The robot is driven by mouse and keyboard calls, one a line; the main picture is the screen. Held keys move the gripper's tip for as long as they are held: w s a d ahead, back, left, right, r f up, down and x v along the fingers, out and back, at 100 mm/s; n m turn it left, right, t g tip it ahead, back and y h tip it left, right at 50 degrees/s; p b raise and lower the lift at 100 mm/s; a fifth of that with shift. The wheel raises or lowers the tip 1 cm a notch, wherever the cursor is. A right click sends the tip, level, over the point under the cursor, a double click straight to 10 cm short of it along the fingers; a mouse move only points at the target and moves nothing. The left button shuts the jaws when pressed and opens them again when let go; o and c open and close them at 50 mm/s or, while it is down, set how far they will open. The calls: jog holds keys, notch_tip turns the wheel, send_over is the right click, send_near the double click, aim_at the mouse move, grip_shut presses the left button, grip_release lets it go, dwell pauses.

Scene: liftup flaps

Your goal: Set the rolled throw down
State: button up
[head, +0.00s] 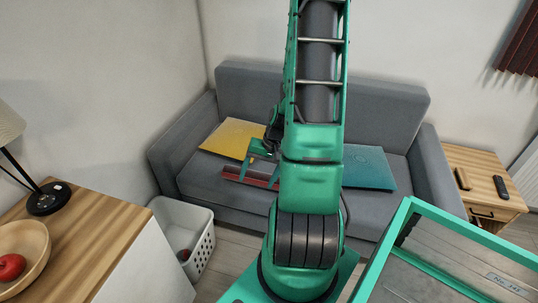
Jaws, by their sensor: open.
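The rolled throw (247,181) looks like a short dark red roll and lies on the front of the grey sofa (216,184) seat. Its right end is hidden behind my arm. My gripper (252,168) is over the sofa seat, right at the throw, with its jaws open. Whether the fingers still touch the throw is too small to tell.
A yellow cushion (232,137) lies on the sofa to the left, a teal cushion (368,168) to the right. A white basket (205,243) stands on the floor. A wooden cabinet (80,240) is at left, a side table (477,181) at right.

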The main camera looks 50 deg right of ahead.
jog(key=s+a+r+n+g, duration=0.1)
jog(key=s+a+r, duration=0.2)
jog(key=r, duration=0.5)
jog(key=s+a+r+n+h, duration=0.1)
jog(key=s+a+r, duration=0.2)
jog(key=s+r, duration=0.3)
jog(key=s+a+r+n+g+h, duration=0.1)
jog(key=s+a+r, duration=0.3)
jog(key=r, duration=0.6)
jog(key=shift+s+r+n+g, duration=0.3)
jog(key=shift+s+n, duration=0.1)
jog(key=shift+n, duration=0.1)
